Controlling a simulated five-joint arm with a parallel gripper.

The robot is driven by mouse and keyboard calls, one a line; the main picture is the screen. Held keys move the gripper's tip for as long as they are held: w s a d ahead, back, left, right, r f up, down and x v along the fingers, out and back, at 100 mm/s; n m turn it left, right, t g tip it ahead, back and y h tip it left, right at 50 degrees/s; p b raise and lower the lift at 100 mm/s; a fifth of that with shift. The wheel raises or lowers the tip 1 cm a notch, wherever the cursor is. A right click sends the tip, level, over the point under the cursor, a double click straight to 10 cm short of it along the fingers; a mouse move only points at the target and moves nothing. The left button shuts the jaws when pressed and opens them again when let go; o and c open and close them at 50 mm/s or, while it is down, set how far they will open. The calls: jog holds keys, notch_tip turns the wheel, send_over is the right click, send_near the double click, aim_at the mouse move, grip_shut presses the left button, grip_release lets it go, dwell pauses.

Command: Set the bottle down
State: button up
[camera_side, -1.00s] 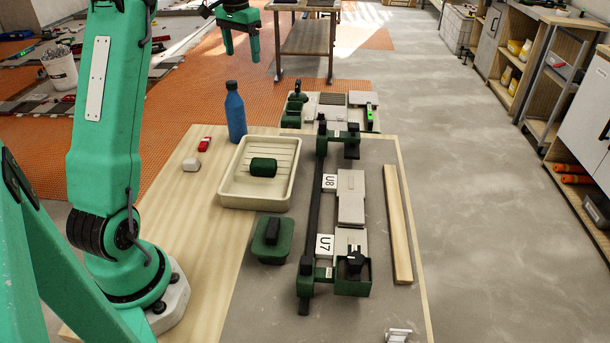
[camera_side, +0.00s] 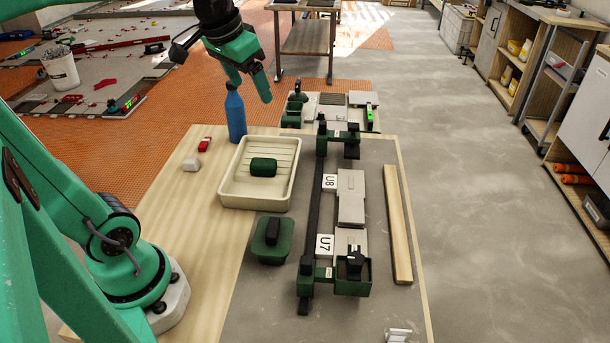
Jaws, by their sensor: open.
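The blue bottle (camera_side: 236,115) stands upright on the wooden board (camera_side: 190,222), near its back edge, behind the pale tray. My gripper (camera_side: 252,88) is above and close to the bottle's top, with its green fingers apart and pointing down. The gripper holds nothing that I can see.
The pale tray (camera_side: 228,191) with a green sponge-like block (camera_side: 263,167) sits in front of the bottle. A red item (camera_side: 204,144) and a white block (camera_side: 191,165) lie to the left. The green clamp rail (camera_side: 313,215) and a wooden strip (camera_side: 397,225) are to the right.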

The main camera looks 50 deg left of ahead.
jog(key=s+d+f+m+t, duration=0.1)
jog(key=s+d+f, duration=0.5)
jog(key=s, duration=0.3)
jog(key=shift+s+d+f+t+h, duration=0.2)
jog(key=shift+d+t+h, duration=0.1)
jog(key=shift+h, duration=0.1)
dwell(0.7)
